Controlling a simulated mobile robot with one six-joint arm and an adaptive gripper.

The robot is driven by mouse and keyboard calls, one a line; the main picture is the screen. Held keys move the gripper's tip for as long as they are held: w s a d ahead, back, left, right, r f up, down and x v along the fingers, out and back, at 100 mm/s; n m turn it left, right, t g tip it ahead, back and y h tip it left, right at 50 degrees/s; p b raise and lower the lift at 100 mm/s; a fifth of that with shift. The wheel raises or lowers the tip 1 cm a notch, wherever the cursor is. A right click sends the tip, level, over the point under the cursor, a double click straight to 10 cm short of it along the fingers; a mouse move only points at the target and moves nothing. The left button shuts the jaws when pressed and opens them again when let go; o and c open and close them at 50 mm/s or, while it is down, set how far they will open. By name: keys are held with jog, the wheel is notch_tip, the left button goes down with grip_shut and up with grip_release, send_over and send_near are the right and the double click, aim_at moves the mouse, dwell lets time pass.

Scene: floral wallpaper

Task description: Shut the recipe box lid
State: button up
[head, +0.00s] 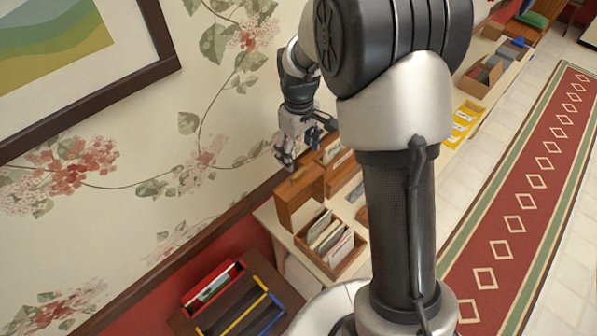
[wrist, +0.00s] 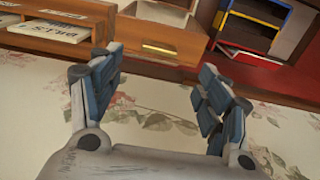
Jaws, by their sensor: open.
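The recipe box (head: 346,262) is a wooden box of upright cards on the narrow table along the wall. Its wooden lid (head: 303,198) appears raised, standing on the wall side. My gripper (head: 287,162) is above and beside the lid, close to the wall. In the wrist view, a wooden panel with a brass plate, apparently the lid (wrist: 158,32), lies beyond my open gripper (wrist: 160,88), across the gap between the fingers. Nothing is between the fingers. I cannot tell whether a finger touches the lid.
Another wooden card box (wrist: 22,68) stands beside the lid; its cards show there. A red, blue and yellow organizer (wrist: 228,22) is on the other side. The floral wall (head: 150,190) is close behind my gripper. Yellow items (head: 463,122) lie farther along the table.

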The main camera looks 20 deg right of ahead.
aim_at(299, 174)
notch_tip(299, 174, down, 10)
jog(key=shift+f, duration=0.15)
dwell(0.3)
jog(key=c, duration=1.5)
jog(key=shift+b, duration=0.35)
jog(key=shift+s, duration=0.1)
